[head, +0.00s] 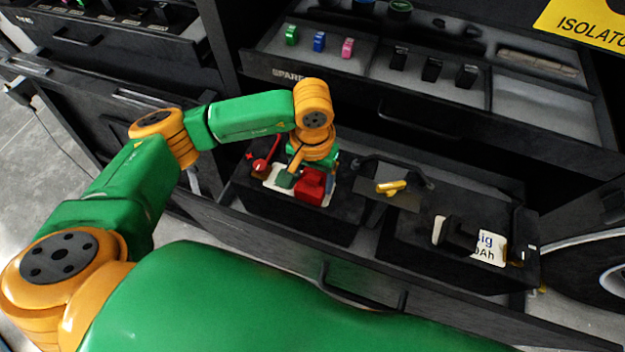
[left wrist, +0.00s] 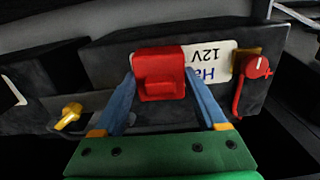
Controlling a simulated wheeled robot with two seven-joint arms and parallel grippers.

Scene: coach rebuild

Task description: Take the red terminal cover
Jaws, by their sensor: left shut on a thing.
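The red terminal cover (left wrist: 160,70) is a small red block between the two blue fingers of my left gripper (left wrist: 160,88) in the left wrist view. My left gripper is shut on it. In the head view the red cover (head: 314,187) shows just right of the fingers, over the top of a black battery (head: 290,217) with a white label. I cannot tell whether the cover touches the battery. A red terminal with a plus sign (left wrist: 256,67) is at the battery's other end, with a red lead. My right gripper is not in view.
A yellow-handled piece (head: 390,187) lies right of the cover. A second black battery (head: 465,262) stands further right in the same drawer. Above is an open drawer (head: 410,115) with green, blue, pink and black small parts. A drawer handle (head: 360,290) juts out at the front.

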